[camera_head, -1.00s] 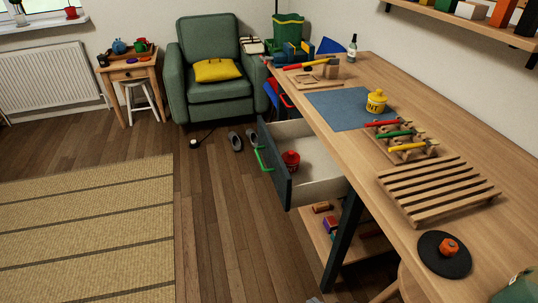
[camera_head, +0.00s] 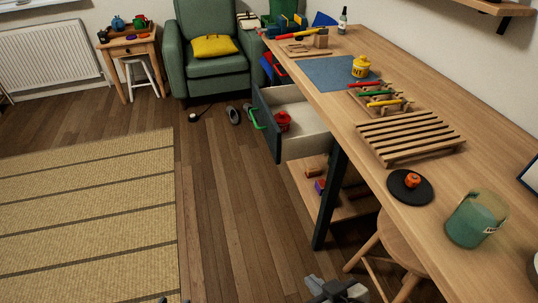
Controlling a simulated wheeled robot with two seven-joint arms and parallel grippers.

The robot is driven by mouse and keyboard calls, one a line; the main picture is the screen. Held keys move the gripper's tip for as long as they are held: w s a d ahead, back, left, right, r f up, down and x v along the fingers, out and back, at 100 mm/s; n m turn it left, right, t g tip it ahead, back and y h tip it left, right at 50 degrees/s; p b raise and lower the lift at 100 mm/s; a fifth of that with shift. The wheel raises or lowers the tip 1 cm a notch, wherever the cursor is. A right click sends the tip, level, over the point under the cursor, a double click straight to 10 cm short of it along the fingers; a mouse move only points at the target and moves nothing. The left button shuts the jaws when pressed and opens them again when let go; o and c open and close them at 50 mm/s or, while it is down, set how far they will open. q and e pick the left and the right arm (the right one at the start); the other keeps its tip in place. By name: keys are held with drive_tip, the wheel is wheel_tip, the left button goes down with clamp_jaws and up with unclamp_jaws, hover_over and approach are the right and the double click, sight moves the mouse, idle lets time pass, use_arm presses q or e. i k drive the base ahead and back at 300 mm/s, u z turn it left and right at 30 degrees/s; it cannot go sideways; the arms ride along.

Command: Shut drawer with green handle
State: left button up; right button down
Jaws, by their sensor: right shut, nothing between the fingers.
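The drawer (camera_head: 268,132) under the workbench is pulled out, its dark front facing left. Its green handle (camera_head: 257,120) is on that front. A red container (camera_head: 284,122) is inside the drawer, near the front. My right gripper (camera_head: 337,291) shows at the bottom edge, well below and nearer than the drawer, touching nothing I can see; it is shut and empty. Only a tiny dark bit at the bottom edge, left of centre, may be my left gripper; its fingers are not visible.
The workbench (camera_head: 440,205) runs down the right side, with a slatted wooden rack (camera_head: 410,135) on it. A round stool (camera_head: 390,250) stands near the bench's front. An armchair (camera_head: 213,65) is behind the drawer.

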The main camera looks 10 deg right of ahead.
sight(308, 136)
drive_tip(key=k, duration=0.1)
drive_tip(key=u, duration=1.8)
drive_tip(key=i, duration=1.15)
drive_tip(key=z, duration=1.8)
drive_tip(key=i, duration=0.5)
